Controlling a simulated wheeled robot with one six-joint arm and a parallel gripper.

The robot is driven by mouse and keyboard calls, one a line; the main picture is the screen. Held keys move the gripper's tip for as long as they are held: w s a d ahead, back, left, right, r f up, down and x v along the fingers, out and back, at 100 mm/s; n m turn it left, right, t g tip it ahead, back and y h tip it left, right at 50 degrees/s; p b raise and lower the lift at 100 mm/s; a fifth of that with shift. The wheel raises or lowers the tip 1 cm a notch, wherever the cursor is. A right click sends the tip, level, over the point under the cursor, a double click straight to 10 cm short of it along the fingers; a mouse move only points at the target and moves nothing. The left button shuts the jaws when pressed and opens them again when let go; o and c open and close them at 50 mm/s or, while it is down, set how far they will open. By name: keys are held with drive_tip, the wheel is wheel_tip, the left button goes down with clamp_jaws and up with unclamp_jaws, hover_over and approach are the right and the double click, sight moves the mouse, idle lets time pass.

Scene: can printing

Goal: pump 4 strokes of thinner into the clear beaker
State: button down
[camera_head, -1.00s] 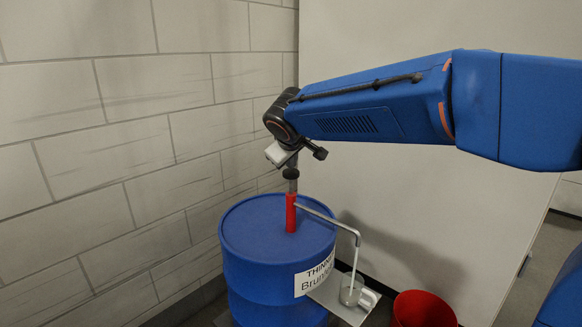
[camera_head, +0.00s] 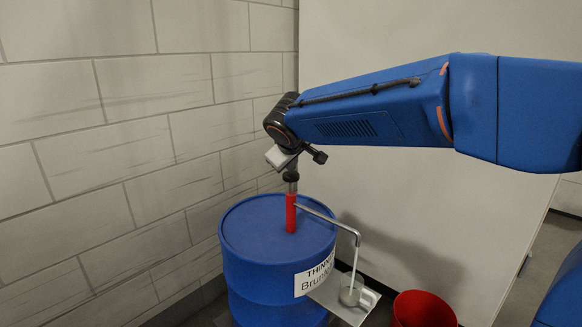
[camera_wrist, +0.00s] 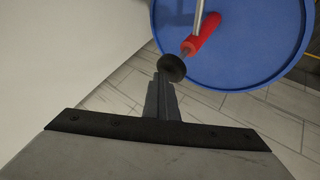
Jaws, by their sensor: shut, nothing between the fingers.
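The blue thinner drum (camera_head: 262,222) stands upright by the wall. A red hand pump (camera_head: 291,212) rises from its lid, with a short grey rod and a black knob (camera_head: 291,177) on top. The pump's bent grey spout (camera_head: 335,219) reaches right and down over the clear beaker (camera_head: 351,289). The beaker's fill level is too small to tell. My gripper (camera_head: 292,168) is shut and empty, its fingertips at the top of the knob. The wrist view shows the shut gripper (camera_wrist: 160,80) against the black knob (camera_wrist: 171,68), with the red pump (camera_wrist: 201,34) and blue lid (camera_wrist: 245,60) beyond.
The beaker stands on a small light shelf (camera_head: 332,300) at the drum's right side. A red bucket (camera_head: 424,308) is to its right on the floor. A brick wall (camera_head: 100,180) is close on the left, and a pale panel (camera_head: 430,210) stands behind.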

drive_tip(key=shift+f, duration=1.2)
idle(1.1)
drive_tip(key=shift+r, duration=3.05)
drive_tip(key=shift+r, duration=2.5)
drive_tip(key=shift+r, duration=1.9)
